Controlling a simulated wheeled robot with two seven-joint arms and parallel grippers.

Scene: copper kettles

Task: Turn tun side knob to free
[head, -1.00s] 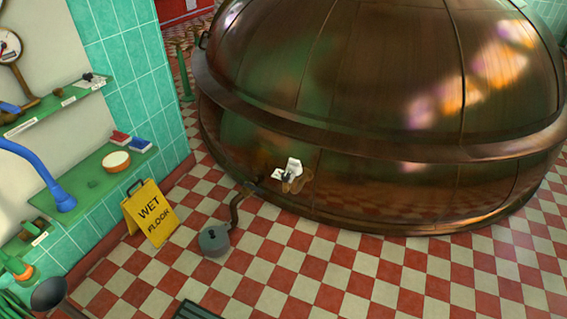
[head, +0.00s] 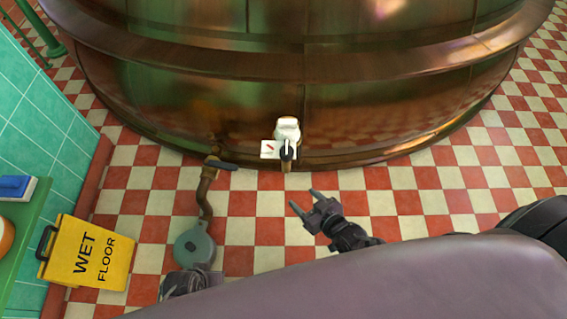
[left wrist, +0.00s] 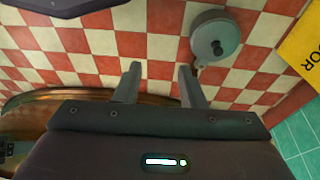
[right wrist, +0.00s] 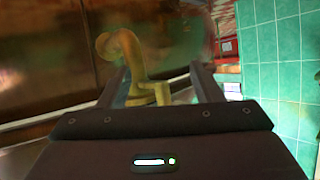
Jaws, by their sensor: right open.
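The copper tun (head: 400,120) fills the top of the head view. Low on its near side is a pale fitting (head: 287,128) with a small black knob (head: 286,151) and a white plate (head: 269,149) with a red mark. My right gripper (head: 303,198) is open and empty, below and slightly right of the knob, apart from it. In the right wrist view a brass pipe fitting (right wrist: 128,62), blurred, shows beyond the open fingers (right wrist: 160,72); the knob cannot be made out there. My left gripper (left wrist: 158,68) is open and empty over the floor.
A bent pipe (head: 206,190) with a dark lever (head: 222,164) runs left of the fitting to a round grey-green floor piece (head: 195,248). A yellow wet-floor sign (head: 88,252) and a green shelf (head: 25,250) stand at left. Checkered floor (head: 400,200) is clear at right.

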